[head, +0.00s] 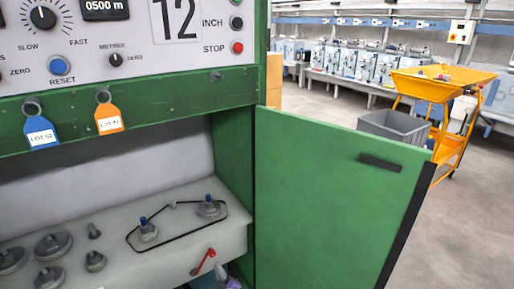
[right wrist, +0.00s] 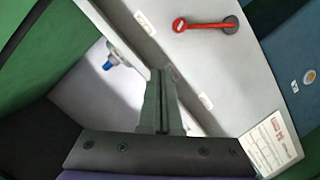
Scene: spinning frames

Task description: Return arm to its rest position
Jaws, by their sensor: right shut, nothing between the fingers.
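My right gripper (right wrist: 162,75) is shut and empty in the right wrist view, its dark fingers pressed together. Only a small part of my right arm shows at the bottom edge of the head view, low inside the open green cabinet, below a red-handled lever (head: 203,262). In the right wrist view the red lever (right wrist: 205,24) is apart from the fingertips, up and to the right. My left gripper is not in view.
The green cabinet door (head: 335,190) stands open to the right. A pale housing (head: 110,260) inside carries knobs and a belt (head: 180,236) round two blue-tipped spindles. Blue (head: 41,133) and orange (head: 109,118) tags hang above. A grey bin (head: 395,126) and yellow cart (head: 440,85) stand beyond.

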